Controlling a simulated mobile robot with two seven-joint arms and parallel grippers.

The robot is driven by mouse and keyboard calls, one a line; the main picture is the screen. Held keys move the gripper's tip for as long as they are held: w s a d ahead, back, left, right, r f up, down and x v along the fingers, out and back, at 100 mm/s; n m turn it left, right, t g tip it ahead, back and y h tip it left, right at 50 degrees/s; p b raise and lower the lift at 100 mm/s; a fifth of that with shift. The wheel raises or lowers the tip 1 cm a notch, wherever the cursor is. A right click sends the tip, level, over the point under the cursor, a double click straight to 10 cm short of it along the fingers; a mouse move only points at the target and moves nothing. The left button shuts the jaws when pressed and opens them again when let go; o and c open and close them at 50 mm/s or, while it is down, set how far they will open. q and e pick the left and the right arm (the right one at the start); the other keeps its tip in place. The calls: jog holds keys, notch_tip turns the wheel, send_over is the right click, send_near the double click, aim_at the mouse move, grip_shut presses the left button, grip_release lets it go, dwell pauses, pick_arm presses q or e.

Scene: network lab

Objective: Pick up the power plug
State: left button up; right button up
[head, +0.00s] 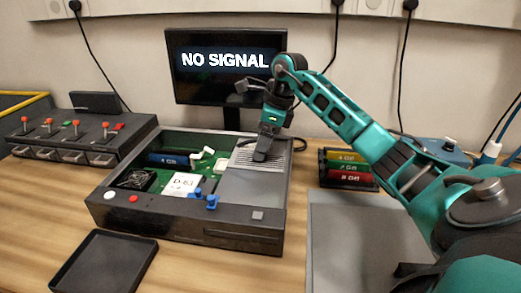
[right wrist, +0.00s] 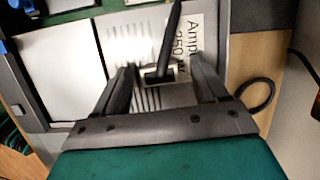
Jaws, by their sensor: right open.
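My right gripper (head: 262,150) is over the grey slotted power unit at the back right of the open computer case (head: 190,234). In the right wrist view the right gripper (right wrist: 165,88) is open, one finger on each side of a small black plug-like piece (right wrist: 159,76). This piece sits at a pale-rimmed socket, and a black stem or cable rises from it. I cannot tell whether the fingers touch it. In the head view the gripper hides it. My left gripper is out of view.
A monitor (head: 224,66) reading "NO SIGNAL" stands behind the case. A rack of memory modules (head: 347,168) stands to the right, and a switch box (head: 85,135) to the left. A black tray (head: 104,264) lies in front. A black cable loop (right wrist: 260,96) lies beside the case.

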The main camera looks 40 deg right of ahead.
jog(key=c, duration=1.1)
jog(key=shift+r, duration=0.1)
